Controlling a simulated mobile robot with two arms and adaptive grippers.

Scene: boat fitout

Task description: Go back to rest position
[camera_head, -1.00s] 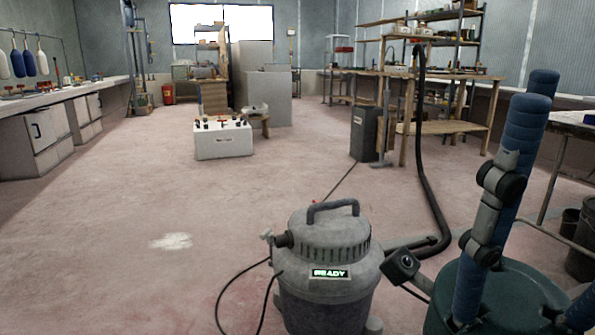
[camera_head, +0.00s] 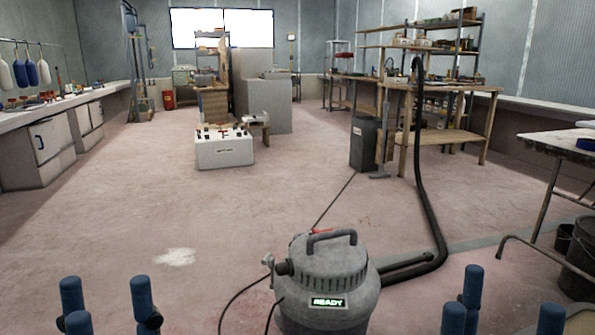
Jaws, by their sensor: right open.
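My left gripper (camera_head: 108,300) shows at the bottom left edge, with its blue fingers upright and spread apart. Nothing shows between them. My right gripper (camera_head: 510,305) shows at the bottom right edge, with its blue fingers also upright and spread apart and nothing seen between them. The picture's lower edge cuts off the rest of both grippers. The two grippers are far apart, on either side of the grey vacuum.
A grey shop vacuum (camera_head: 326,275) with a lit READY sign stands in front, its black hose (camera_head: 429,205) rising to a wooden workbench (camera_head: 448,138). A metal-legged table (camera_head: 550,145) and dark buckets (camera_head: 580,258) are at right. A white box (camera_head: 224,150) stands mid-floor. Open floor lies between.

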